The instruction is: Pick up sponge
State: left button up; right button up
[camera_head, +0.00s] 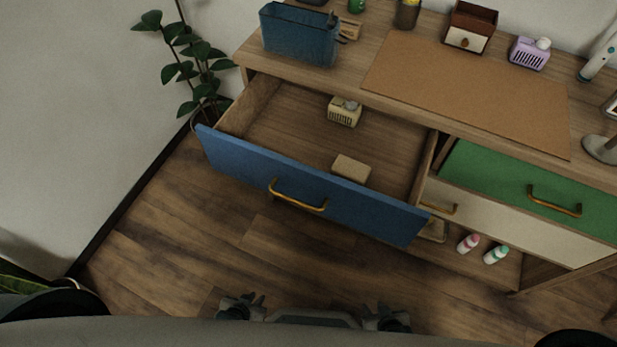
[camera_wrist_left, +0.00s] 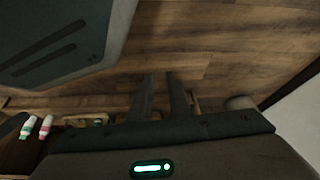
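A tan block that looks like the sponge (camera_head: 351,168) lies in the open blue-fronted drawer (camera_head: 305,190), close behind its front panel. My left gripper (camera_head: 241,304) is at the bottom of the head view, in front of the drawer and apart from it. Its two fingers also show in the left wrist view (camera_wrist_left: 163,95), with an empty gap between them. My right gripper (camera_head: 387,317) is at the bottom, further right, with its fingers apart and nothing between them. Neither gripper touches the sponge.
A cream slotted box (camera_head: 344,111) stands further back in the drawer. The desk top above holds a blue bag (camera_head: 300,35), a brown mat (camera_head: 465,90) and a purple box (camera_head: 529,53). A green drawer (camera_head: 540,180) is at right.

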aim_at(346, 168)
jog(key=j+z, duration=0.15)
jog(key=z, duration=0.7)
jog(key=k+j+z, duration=0.25)
jog(key=j+z, duration=0.15)
jog(key=k+j+z, duration=0.3)
jog(key=z, duration=0.15)
jog(key=k+j+z, duration=0.1)
jog(key=k+j, duration=0.5)
jog(key=k, duration=0.1)
